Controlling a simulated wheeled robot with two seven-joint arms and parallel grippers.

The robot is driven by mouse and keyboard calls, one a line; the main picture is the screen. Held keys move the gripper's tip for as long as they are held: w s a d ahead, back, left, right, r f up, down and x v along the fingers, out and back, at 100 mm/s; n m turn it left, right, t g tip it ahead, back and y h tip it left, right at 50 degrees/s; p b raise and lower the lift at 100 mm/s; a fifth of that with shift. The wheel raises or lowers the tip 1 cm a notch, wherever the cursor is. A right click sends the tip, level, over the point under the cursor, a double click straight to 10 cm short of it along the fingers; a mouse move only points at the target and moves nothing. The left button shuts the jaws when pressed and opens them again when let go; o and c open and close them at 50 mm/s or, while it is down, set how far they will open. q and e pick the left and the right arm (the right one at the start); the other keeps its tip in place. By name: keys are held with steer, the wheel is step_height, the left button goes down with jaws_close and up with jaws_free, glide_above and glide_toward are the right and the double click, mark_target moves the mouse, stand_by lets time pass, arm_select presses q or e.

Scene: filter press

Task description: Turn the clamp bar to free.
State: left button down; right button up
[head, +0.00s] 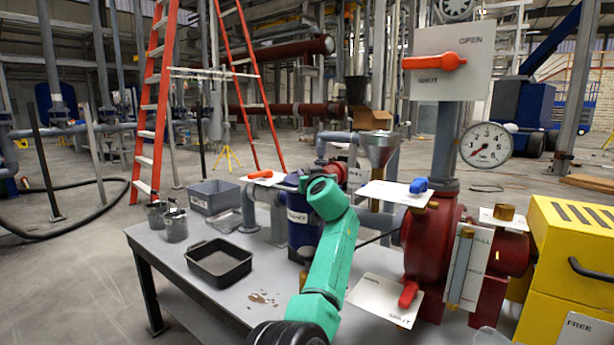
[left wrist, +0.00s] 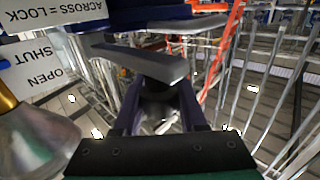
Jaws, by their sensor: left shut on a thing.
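The clamp bar (left wrist: 150,64) is a flat grey bar in the left wrist view, by a label plate (left wrist: 40,15) reading "ACROSS = LOCK". My left gripper (left wrist: 163,92) is shut on the bar, its dark fingers on either side. In the head view, my green left arm reaches up to the blue vessel (head: 300,235) on the table; the fingers and bar are hidden behind it. My right gripper is in neither view.
A red pump body (head: 428,240), a steel funnel (head: 380,150) and a yellow box (head: 570,255) stand right of my arm. A dark tray (head: 219,264) and a grey bin (head: 212,195) sit on the left of the grey table (head: 190,310). An orange-handled valve (head: 262,175) is near the vessel.

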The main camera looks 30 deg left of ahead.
arm_select(q)
steer(key=shift+c, duration=2.3)
jaws_free()
steer(key=shift+w+d, duration=0.1)
steer(key=shift+d, duration=0.05)
steer(key=b+v, duration=0.1)
steer(key=v, duration=1.3)
steer(key=shift+s+d, duration=0.15)
steer(key=shift+s, duration=0.05)
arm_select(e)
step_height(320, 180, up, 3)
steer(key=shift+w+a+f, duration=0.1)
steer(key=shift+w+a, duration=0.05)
